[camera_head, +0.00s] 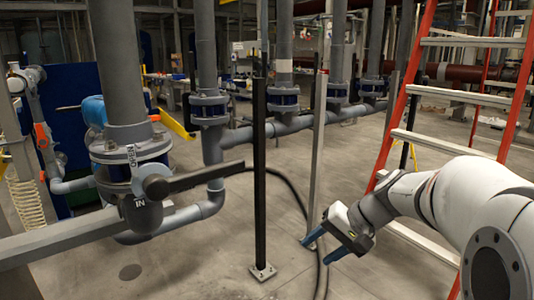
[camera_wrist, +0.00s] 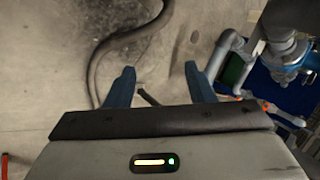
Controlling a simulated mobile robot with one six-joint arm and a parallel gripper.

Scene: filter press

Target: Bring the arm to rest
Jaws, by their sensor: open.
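My gripper (camera_head: 320,248) hangs at the end of my white arm in the right part of the head view, its blue fingers pointing down and left over the concrete floor. The fingers are apart with nothing between them. In the wrist view my gripper (camera_wrist: 158,78) also shows its two blue fingers spread, with bare floor and a dark hose behind them. It appears clear of the pipes and the ladder, though its exact distance from the ladder cannot be told.
An orange ladder (camera_head: 396,104) stands behind my arm. A black post (camera_head: 259,180) is bolted to the floor left of the gripper. A grey valve pipe with a long handle (camera_head: 205,178) stands at left.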

